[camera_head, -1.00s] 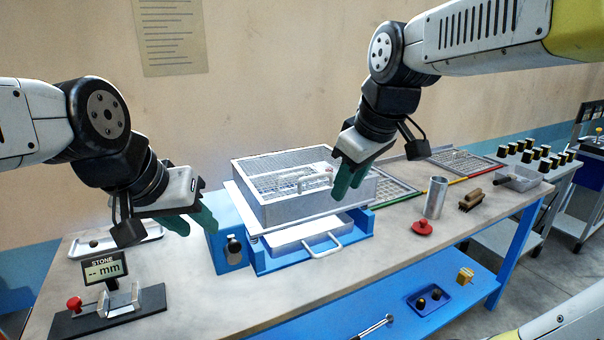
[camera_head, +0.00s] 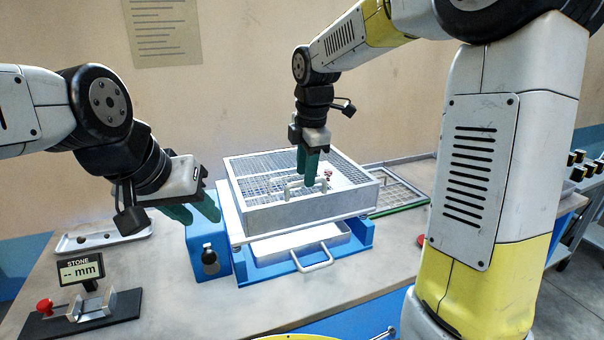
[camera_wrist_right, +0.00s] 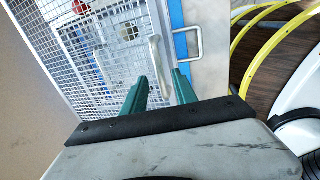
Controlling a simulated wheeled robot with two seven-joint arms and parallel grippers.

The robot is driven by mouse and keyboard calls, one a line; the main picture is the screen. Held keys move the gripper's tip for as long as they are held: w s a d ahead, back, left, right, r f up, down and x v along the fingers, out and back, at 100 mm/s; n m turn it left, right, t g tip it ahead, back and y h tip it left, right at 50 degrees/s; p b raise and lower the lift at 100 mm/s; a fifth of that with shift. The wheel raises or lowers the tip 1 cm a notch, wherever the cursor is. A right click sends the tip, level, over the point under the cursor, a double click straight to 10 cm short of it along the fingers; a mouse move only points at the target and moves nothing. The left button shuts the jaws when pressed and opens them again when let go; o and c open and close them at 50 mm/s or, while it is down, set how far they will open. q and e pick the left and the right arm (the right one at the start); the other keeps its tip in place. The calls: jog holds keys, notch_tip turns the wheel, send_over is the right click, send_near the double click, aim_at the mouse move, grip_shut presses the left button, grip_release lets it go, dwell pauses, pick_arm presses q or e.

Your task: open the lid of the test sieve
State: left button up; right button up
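The test sieve (camera_head: 315,210) is a grey metal box on a blue base, seen in the middle of the head view. Its wire-mesh lid (camera_head: 262,168) lies flat and closed on top; the mesh also fills the left of the right wrist view (camera_wrist_right: 60,60). A pale bar handle (camera_head: 292,187) stands on the lid near its front. My right gripper (camera_head: 307,180) points down over this handle. In the right wrist view its teal fingers are apart, with the handle (camera_wrist_right: 157,60) between them. My left gripper (camera_head: 205,212) is open and empty, left of the sieve.
A tray with a looped handle (camera_head: 313,258) sits under the sieve. A blue box with a black knob (camera_head: 209,258) stands at its left. A stone gauge (camera_head: 82,270) is at the front left, a small white tray (camera_head: 95,238) behind it. Green-edged mesh (camera_head: 395,190) lies to the right.

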jog(key=shift+w+f, duration=0.1)
jog(key=shift+f, duration=0.5)
grip_shut()
dwell(1.1)
